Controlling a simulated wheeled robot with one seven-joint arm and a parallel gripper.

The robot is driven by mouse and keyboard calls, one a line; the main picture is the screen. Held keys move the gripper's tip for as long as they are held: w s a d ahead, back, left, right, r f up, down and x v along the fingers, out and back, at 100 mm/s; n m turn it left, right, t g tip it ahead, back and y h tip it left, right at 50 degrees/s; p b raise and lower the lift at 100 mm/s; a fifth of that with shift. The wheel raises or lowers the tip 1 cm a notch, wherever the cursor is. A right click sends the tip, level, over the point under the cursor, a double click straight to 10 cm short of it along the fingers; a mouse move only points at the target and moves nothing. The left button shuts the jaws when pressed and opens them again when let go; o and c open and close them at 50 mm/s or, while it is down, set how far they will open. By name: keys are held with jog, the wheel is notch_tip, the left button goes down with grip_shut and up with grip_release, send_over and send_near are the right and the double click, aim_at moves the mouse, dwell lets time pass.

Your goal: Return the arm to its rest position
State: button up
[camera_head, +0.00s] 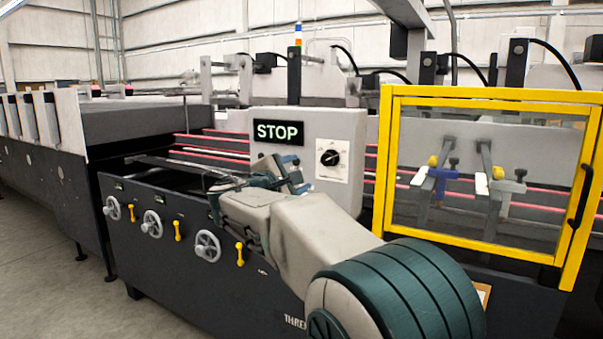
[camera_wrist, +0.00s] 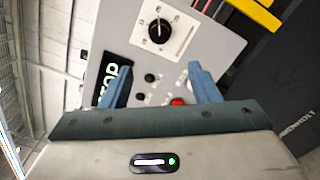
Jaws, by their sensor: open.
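My arm reaches forward from the lower right of the head view, its end in front of the machine's grey control panel (camera_head: 338,130). My gripper (camera_head: 295,170) is close to the panel's lower left part, partly hidden by my own wrist. In the wrist view my gripper (camera_wrist: 162,85) shows two blue fingers spread apart with nothing between them. Beyond the fingers is the panel (camera_wrist: 190,50) with a black rotary knob (camera_wrist: 159,31), small black buttons and a red button (camera_wrist: 178,101). I cannot tell whether the fingers touch the panel.
A lit STOP display (camera_head: 278,132) is on the panel. A yellow-framed clear guard (camera_head: 485,98) stands to the right. Handwheels (camera_head: 152,224) and yellow levers line the machine's front at left. Open floor (camera_head: 50,270) lies at the lower left.

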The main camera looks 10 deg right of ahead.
jog(key=s+d+f+m+g+y+p, duration=0.2)
jog(key=s+d+f+m+g+p, duration=0.15)
jog(key=s+d+p, duration=0.35)
jog(key=s+d+f+m+g+y+p, duration=0.2)
jog(key=s+d+m+g+p, duration=0.25)
jog(key=s, duration=0.45)
jog(key=s+a+f+m+g+y+p, duration=0.1)
jog(key=s+m+y+p, duration=0.1)
jog(key=s, duration=0.4)
jog(key=s+f+m+g+y+p, duration=0.1)
jog(key=s+f+m+y+p, duration=0.1)
jog(key=s+m, duration=0.2)
jog(key=s+a+f+m+g+y+p, duration=0.1)
jog(key=s+f+m+y+p, duration=0.1)
jog(key=s, duration=0.8)
jog(key=shift+a+f+m+g+y, duration=0.3)
jog(key=shift+a+m+g, duration=0.1)
jog(key=shift+m, duration=0.1)
